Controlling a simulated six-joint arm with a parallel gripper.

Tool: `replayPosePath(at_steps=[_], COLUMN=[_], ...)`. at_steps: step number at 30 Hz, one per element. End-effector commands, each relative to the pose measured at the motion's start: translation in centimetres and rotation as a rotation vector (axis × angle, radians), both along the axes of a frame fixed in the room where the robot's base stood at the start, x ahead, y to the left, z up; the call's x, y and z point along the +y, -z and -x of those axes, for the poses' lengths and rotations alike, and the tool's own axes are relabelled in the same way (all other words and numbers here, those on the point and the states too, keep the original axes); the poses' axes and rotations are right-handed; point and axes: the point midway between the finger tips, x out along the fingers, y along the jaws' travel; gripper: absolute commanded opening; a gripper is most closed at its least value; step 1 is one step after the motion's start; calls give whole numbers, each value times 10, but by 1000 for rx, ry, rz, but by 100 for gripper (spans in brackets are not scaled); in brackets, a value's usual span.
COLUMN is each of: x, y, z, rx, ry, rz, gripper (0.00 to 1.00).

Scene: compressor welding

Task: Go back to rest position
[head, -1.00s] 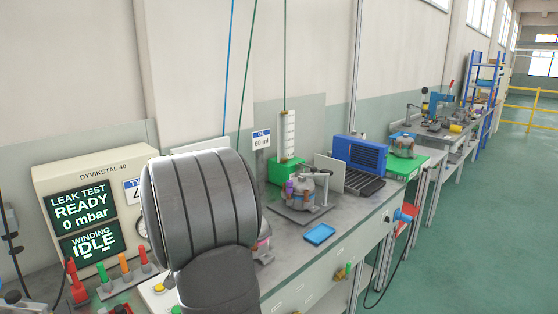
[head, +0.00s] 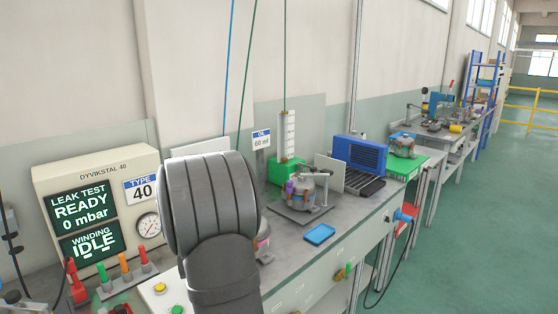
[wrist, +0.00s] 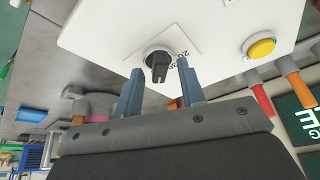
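My gripper (wrist: 159,68) shows in the wrist view with its two blue-grey fingers apart and nothing between them in contact. A black rotary knob (wrist: 157,66) on a white control box (wrist: 110,28) lies beyond the fingertips, in line with the gap. Whether the fingers reach down around the knob, I cannot tell. In the head view my grey arm fills the middle front and hides the gripper and the knob. Part of the white control box (head: 149,295) shows left of the arm, with a yellow button (head: 160,287).
The leak test unit (head: 100,215) reads READY, 0 mbar and IDLE. Coloured handles (head: 125,266) stand before it. A compressor (head: 304,188) on a plate, a blue tray (head: 319,234) and a blue machine (head: 360,153) are on the bench to the right. The space above the bench is free.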

Motion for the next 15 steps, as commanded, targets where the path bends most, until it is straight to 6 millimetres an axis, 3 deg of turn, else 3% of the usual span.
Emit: replayPosePath(at_steps=[15], x=[-2], y=[0], z=[-1], rx=[0], ry=[-230], rz=[0], gripper=[36])
